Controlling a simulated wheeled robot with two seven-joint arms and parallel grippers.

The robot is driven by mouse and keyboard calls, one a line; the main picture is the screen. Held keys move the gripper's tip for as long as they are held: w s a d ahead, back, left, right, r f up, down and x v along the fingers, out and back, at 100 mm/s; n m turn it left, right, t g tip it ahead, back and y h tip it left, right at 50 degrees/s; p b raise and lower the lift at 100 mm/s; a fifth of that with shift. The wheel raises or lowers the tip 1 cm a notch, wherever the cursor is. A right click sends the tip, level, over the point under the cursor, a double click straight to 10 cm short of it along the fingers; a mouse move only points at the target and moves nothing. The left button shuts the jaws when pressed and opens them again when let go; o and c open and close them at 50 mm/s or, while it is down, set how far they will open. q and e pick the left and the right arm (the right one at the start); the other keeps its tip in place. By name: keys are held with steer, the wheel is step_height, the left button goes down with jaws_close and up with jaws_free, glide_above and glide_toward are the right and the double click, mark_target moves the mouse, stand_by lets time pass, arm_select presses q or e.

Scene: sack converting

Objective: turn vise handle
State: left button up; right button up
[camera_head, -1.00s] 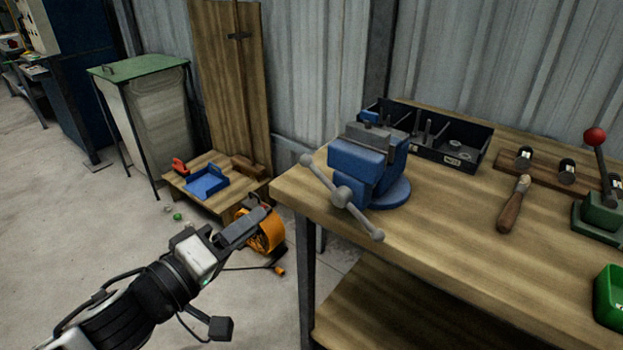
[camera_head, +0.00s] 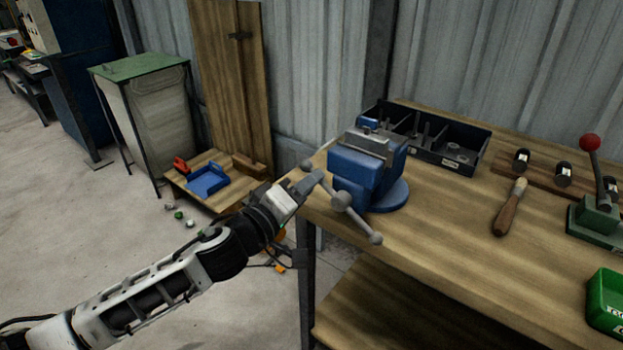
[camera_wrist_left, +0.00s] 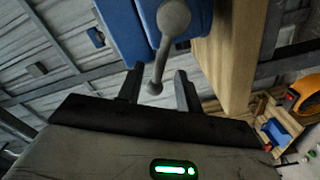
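The blue vise (camera_head: 364,172) is mounted at the left corner of the wooden workbench. Its grey bar handle (camera_head: 357,220) slants from upper left to lower right through the screw hub, with a ball at each end. My left gripper (camera_head: 314,178) is at the handle's upper-left end and hides part of the bar. My right gripper is out of view.
On the workbench (camera_head: 440,235) are a black divided bin (camera_head: 462,160), a wooden-handled tool (camera_head: 508,208), a green lever press (camera_head: 590,215) and a green bin (camera_head: 606,300). A low wooden platform with a blue tray (camera_head: 207,181) stands left of the bench.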

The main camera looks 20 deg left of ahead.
arm_select(q)
steer(key=shift+x, duration=0.8)
